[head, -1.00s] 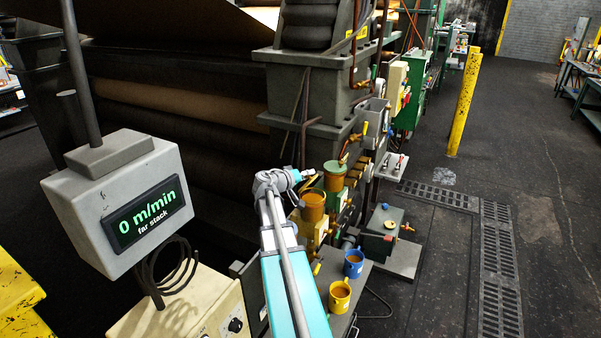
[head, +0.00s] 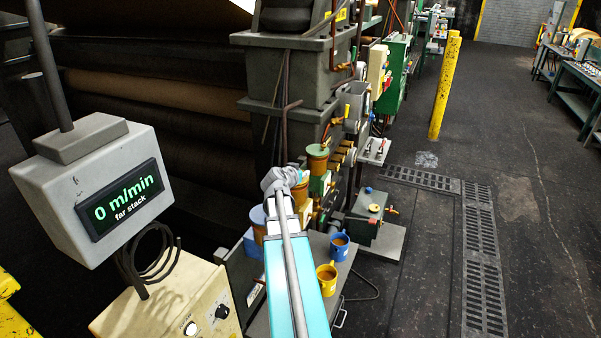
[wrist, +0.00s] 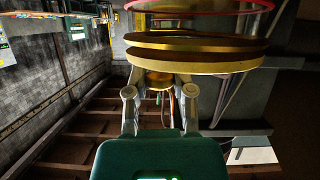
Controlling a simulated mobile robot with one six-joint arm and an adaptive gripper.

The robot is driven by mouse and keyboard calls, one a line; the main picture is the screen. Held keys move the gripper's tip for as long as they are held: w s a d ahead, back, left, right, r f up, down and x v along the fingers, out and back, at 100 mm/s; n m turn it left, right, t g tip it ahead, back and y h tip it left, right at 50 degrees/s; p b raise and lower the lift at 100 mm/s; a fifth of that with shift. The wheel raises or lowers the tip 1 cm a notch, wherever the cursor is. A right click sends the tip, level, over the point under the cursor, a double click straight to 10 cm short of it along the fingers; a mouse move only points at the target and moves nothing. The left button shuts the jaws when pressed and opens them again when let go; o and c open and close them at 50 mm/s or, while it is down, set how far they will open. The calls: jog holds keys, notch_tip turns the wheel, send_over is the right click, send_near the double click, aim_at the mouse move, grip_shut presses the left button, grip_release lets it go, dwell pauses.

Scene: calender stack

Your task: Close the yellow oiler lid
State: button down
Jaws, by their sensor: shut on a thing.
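In the wrist view, the yellow oiler lid (wrist: 200,64) is a flat disc close against a second yellow rim (wrist: 190,43). A narrow dark gap shows between them, and a clear cup with a red ring is at the top edge. My gripper (wrist: 161,88) is at the lid's edge, with a small yellow-orange part between its fingers; it is shut on the lid, though the contact is partly hidden. In the head view, my arm's wrist covers most of the yellow oiler (head: 299,192), so its lid cannot be made out there.
A blue mug (head: 339,246) and a yellow mug (head: 327,281) stand right of my arm. A grey display box (head: 90,190) is at left. The floor at right is open.

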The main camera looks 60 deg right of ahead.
jog(key=shift+s+f+m, duration=0.1)
jog(key=shift+f+m, duration=0.1)
jog(key=shift+m, duration=0.1)
jog(key=shift+c, duration=2.4)
grip_release()
jog(key=shift+r, duration=0.15)
